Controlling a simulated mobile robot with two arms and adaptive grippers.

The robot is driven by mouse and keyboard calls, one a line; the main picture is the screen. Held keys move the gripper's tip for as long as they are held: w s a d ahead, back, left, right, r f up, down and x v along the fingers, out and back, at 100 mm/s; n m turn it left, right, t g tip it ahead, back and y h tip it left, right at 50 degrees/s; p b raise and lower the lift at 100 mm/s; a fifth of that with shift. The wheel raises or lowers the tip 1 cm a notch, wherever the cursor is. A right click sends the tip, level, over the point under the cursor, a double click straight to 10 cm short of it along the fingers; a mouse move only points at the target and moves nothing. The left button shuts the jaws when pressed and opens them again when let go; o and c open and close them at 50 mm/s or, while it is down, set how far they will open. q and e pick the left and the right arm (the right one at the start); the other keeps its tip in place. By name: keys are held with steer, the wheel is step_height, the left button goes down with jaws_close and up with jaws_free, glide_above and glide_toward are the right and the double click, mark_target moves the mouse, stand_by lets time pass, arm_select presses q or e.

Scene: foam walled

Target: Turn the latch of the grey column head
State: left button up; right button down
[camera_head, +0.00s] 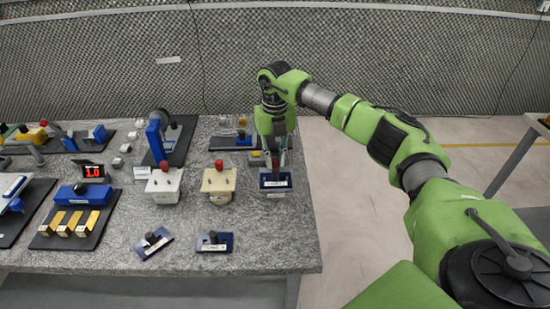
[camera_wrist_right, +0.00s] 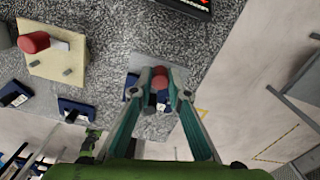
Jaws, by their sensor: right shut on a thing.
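My right gripper (camera_head: 276,160) points down over a small blue-edged block (camera_head: 275,184) at the right side of the table. In the right wrist view its fingers (camera_wrist_right: 160,80) are closed around a small red knob (camera_wrist_right: 160,72), which I take for the latch. A grey plate (camera_wrist_right: 153,125) lies below and around the knob. The fingers hide most of the head, so the latch's angle is hard to tell. My left gripper is in neither view.
A beige box (camera_head: 218,182) and a white box (camera_head: 164,186), each with a red knob, stand to the left. Two small blue-based pieces (camera_head: 214,242) (camera_head: 153,242) lie in front. The table's right edge is close by, with open floor (camera_head: 350,200) beyond.

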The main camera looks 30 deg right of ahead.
mark_target(275, 160)
steer(key=shift+w+r, duration=0.1)
steer(key=shift+r, duration=0.05)
steer(key=c, duration=2.2)
jaws_free()
step_height(275, 160, up, 12)
steer(key=shift+f, duration=0.1)
